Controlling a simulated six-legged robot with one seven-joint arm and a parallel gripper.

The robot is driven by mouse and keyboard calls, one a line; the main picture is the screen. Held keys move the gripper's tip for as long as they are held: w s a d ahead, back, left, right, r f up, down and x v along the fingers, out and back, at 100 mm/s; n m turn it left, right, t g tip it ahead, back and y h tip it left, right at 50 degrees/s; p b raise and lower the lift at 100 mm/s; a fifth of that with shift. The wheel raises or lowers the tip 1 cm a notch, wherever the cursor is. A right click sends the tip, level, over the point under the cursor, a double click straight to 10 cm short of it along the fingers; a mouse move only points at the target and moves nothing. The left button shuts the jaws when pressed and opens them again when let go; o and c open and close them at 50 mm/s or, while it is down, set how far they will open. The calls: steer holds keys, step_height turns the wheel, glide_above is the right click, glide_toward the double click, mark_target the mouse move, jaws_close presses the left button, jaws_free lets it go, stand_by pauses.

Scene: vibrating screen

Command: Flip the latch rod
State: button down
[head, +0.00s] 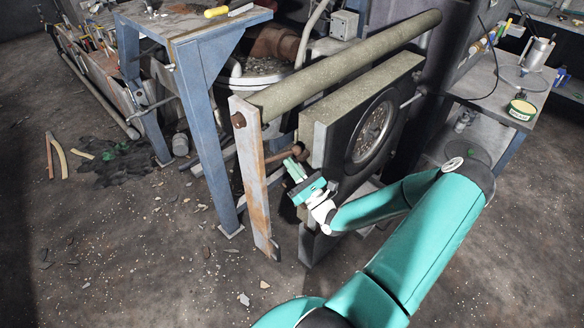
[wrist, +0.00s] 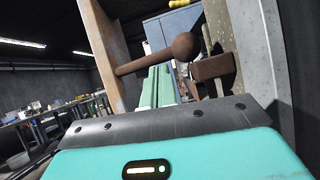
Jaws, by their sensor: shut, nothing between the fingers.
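The latch rod, a rusty brown bar with a round ball end, crosses the wrist view (wrist: 155,58) from the upright post to the ball near the middle. In the head view the rod (head: 280,156) shows small between the rusty upright post and the machine's block. My gripper (head: 293,168) is just beside the rod in the head view. In the wrist view its green fingers (wrist: 158,86) are together and empty, with their tips just below the rod. I cannot tell whether they touch it. A rusty bracket (wrist: 213,68) is right of the ball.
The upright post (head: 254,180) stands left of my gripper, and the machine's block with a round window (head: 372,132) is on the right. A thick horizontal pipe (head: 345,65) runs above. A blue table frame (head: 205,120) stands behind left. The floor at left is mostly open, with scattered debris.

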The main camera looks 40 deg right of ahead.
mark_target(292, 153)
steer(key=shift+d+r+n+y, duration=0.15)
steer(key=shift+r+n+y, duration=0.2)
steer(key=shift+n+y, duration=0.45)
step_height(292, 153, up, 5)
steer(key=n+y, duration=0.1)
steer(key=n, duration=0.1)
steer(key=n+y, duration=0.1)
steer(key=n, duration=0.1)
steer(key=shift+f+n+y, duration=0.1)
steer(key=shift+n+y, duration=0.2)
steer(key=shift+n, duration=0.1)
steer(key=shift+a+r+n+g+y, duration=0.3)
steer(key=shift+r+n+g+y, duration=0.35)
steer(key=shift+n, duration=1.2)
steer(key=shift+a+r+n+g+y, duration=0.35)
steer(key=shift+n+g+y, duration=0.6)
steer(key=shift+n, duration=0.85)
steer(key=shift+a+r+n+g+y, duration=0.4)
steer(key=shift+n+y, duration=0.7)
steer(key=shift+n, duration=0.75)
steer(key=shift+d+r, duration=0.1)
